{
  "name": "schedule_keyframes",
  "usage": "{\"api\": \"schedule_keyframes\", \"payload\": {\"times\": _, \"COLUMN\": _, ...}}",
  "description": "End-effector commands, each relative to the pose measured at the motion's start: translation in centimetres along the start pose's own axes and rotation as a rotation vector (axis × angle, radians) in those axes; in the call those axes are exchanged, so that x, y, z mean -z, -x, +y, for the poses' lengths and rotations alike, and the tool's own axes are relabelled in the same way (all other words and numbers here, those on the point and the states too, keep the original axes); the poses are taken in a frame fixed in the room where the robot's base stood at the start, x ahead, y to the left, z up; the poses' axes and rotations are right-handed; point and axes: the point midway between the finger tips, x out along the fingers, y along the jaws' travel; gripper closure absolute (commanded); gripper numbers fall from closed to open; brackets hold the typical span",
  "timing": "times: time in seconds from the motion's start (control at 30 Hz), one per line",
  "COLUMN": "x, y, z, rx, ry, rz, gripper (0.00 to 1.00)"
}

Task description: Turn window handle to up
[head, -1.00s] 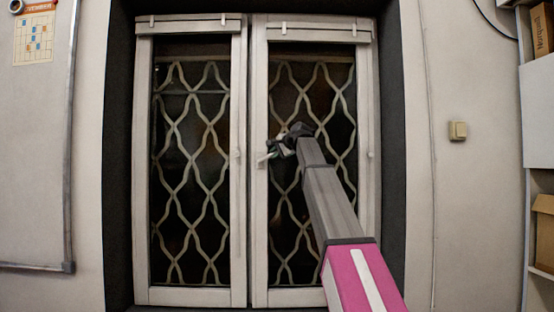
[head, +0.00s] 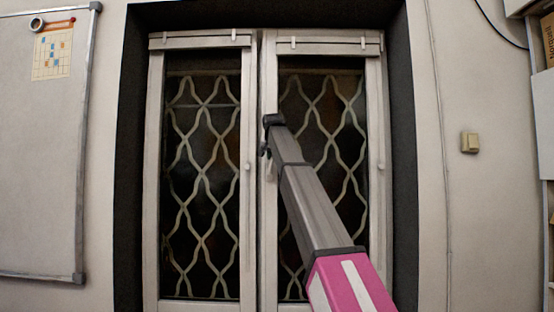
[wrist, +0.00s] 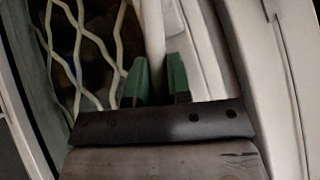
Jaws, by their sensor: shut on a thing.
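The white window (head: 257,230) has two sashes with lattice-covered dark glass. My gripper (head: 266,150) is at the inner edge of the right sash in the head view, at about mid-height. In the wrist view its two green fingers (wrist: 157,82) are on either side of a pale, upright bar, the window handle (wrist: 153,40), and are shut on it. The handle's lower end and pivot are hidden behind my gripper in the wrist view. In the head view my gripper and arm largely hide the handle, so its exact angle is unclear there.
A whiteboard (head: 40,190) with a calendar (head: 53,52) hangs at left. A light switch (head: 470,142) is on the wall at right, with shelving (head: 528,105) at the far right edge. The dark window recess (head: 129,170) frames the sashes, which look closed.

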Motion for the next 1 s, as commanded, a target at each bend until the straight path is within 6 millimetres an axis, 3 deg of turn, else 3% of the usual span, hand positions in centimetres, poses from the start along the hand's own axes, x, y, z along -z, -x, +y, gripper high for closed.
{"api": "schedule_keyframes", "payload": {"times": 0.37, "x": -0.3, "y": 0.1, "z": -1.6, "rx": -0.126, "ry": 0.127, "rz": 0.036, "gripper": 1.0}}
{"api": "schedule_keyframes", "payload": {"times": 0.97, "x": -0.4, "y": 0.0, "z": -1.7, "rx": -0.153, "ry": 0.156, "rz": 0.043, "gripper": 1.0}}
{"api": "schedule_keyframes", "payload": {"times": 1.0, "x": -0.4, "y": 0.0, "z": -1.7, "rx": -0.153, "ry": 0.156, "rz": 0.043, "gripper": 0.72}}
